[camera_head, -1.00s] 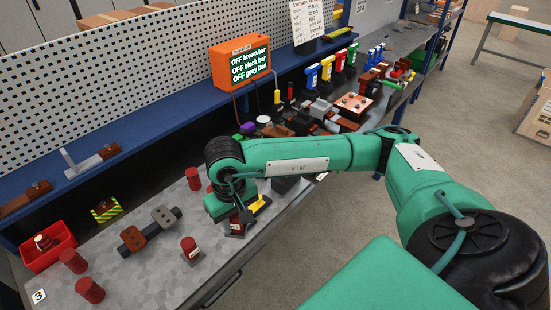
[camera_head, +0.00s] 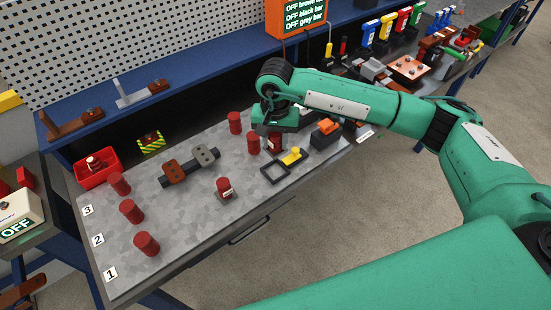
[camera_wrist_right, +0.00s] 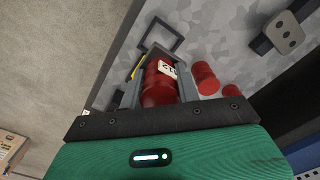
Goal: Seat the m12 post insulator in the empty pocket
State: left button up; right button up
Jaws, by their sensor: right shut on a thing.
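My right gripper (camera_head: 274,134) is shut on a dark red cylindrical insulator (camera_head: 275,142) with a white label. In the wrist view this held insulator (camera_wrist_right: 160,82) stands between the two grey fingers, its label partly readable and ending in "12". A thin black square frame (camera_head: 266,176), open and empty, lies on the bench in front of the gripper; it also shows just beyond the fingertips in the wrist view (camera_wrist_right: 176,46). A yellow handled piece (camera_head: 293,157) sits at the frame's far right corner. I cannot tell the insulator's exact height above the bench. My left gripper is out of view.
A red bin (camera_head: 97,170) and a brown-and-grey clamp bar (camera_head: 188,168) lie left. An orange-topped black block (camera_head: 326,130) is right. The front-left bench is partly clear.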

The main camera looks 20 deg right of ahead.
notch_tip(320, 180, down, 6)
jog(key=shift+f+p, duration=0.1)
jog(key=shift+p, duration=0.7)
notch_tip(320, 180, down, 3)
jog(key=shift+a+f+p, duration=0.1)
jog(key=shift+p, duration=0.6)
jog(key=shift+f, duration=0.35)
jog(key=shift+f, duration=0.1)
